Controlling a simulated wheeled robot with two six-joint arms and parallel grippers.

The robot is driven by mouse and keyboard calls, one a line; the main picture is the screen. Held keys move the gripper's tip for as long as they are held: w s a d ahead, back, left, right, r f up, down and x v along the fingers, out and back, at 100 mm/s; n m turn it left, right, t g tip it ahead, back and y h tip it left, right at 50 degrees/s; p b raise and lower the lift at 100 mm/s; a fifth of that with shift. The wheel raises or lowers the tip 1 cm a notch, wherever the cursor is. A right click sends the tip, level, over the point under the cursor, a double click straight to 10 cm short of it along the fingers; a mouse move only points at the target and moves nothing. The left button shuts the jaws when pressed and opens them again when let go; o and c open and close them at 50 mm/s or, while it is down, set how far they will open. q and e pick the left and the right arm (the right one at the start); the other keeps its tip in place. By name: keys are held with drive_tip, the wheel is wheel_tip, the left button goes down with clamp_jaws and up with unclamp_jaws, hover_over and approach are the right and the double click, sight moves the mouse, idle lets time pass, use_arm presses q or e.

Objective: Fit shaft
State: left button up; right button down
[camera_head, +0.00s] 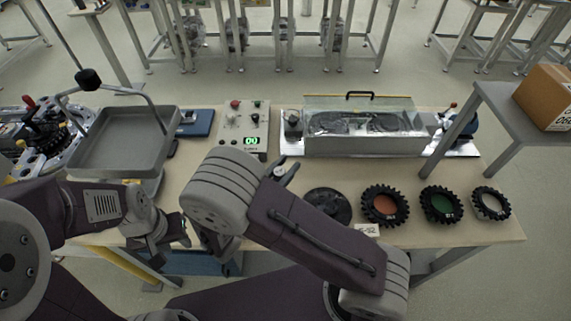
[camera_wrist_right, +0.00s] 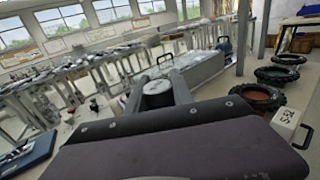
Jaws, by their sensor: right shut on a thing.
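My right gripper (camera_head: 285,174) is above the middle of the bench in the head view, just in front of the control box. In the right wrist view, the same gripper (camera_wrist_right: 158,88) is shut on a short grey cylindrical piece, which looks like the shaft (camera_wrist_right: 157,88). Only its end shows; the rest is hidden by the fingers. In the head view the shaft (camera_head: 279,170) is a small pale spot at the fingertips. My left gripper (camera_head: 174,238) is low at the bench's front edge, apart from the shaft; its finger gap is unclear.
A grey tray (camera_head: 122,142) stands at the left. A control box (camera_head: 243,128) has a green display. A clear-covered machine (camera_head: 365,130) stands at the back. A black disc (camera_head: 328,205) and toothed rings, brown (camera_head: 385,205), green (camera_head: 441,203) and grey (camera_head: 491,203), lie at the right.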

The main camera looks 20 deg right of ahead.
wheel_tip(320, 180, down, 5)
drive_tip(key=b, duration=0.3)
drive_tip(key=shift+a+f, duration=0.1)
drive_tip(key=shift+f, duration=0.05)
drive_tip(key=shift+p, duration=0.4)
idle(1.4)
drive_tip(key=shift+f+b, duration=0.35)
drive_tip(key=shift+f, duration=0.05)
drive_tip(key=shift+r, duration=0.1)
idle(0.5)
drive_tip(key=shift+r+p, duration=0.1)
drive_tip(key=shift+p, duration=0.65)
idle(0.9)
drive_tip(key=shift+f, duration=0.2)
idle(0.3)
